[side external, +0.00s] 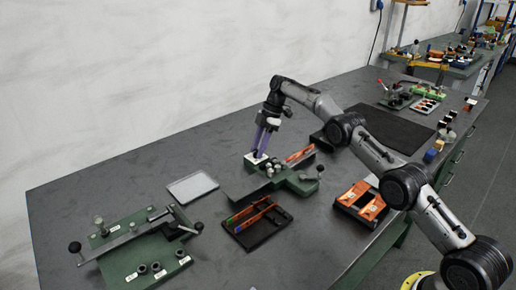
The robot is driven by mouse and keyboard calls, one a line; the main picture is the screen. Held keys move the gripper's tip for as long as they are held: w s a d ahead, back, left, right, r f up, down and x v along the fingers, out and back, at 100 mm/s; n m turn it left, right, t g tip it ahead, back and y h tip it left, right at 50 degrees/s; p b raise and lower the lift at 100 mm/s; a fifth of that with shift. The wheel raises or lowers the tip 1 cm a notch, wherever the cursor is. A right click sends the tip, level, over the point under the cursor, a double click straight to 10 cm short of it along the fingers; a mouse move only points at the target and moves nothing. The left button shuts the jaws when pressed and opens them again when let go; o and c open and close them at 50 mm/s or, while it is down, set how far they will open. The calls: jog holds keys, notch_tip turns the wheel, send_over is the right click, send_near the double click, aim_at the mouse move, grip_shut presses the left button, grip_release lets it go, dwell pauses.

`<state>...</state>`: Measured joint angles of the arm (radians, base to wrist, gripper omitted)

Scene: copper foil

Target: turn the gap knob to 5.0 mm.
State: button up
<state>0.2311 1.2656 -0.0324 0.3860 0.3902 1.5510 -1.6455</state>
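A green bench device (240,187) with several small metallic round parts on top stands mid-bench. A small white plate (250,160) sits at its back left corner. My gripper (260,154) points down with purple fingers, their tips at or just above this plate. The gap knob cannot be made out separately; the fingertips may hide it. Any scale or setting is too small to read. Two fingers show close together, but whether they are shut on something cannot be told. A dark ball-ended handle (320,168) sticks out at the device's right.
A grey flat tray (192,187) lies left of the device. A black tray (276,233) with orange-handled tools is in front. Another green fixture (150,255) with a long lever stands front left. Orange parts in a black holder (345,199) and a dark mat (395,130) lie right.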

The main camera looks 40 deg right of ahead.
jog(key=o, duration=0.4)
jog(key=shift+c, duration=0.2)
jog(key=shift+m, duration=0.3)
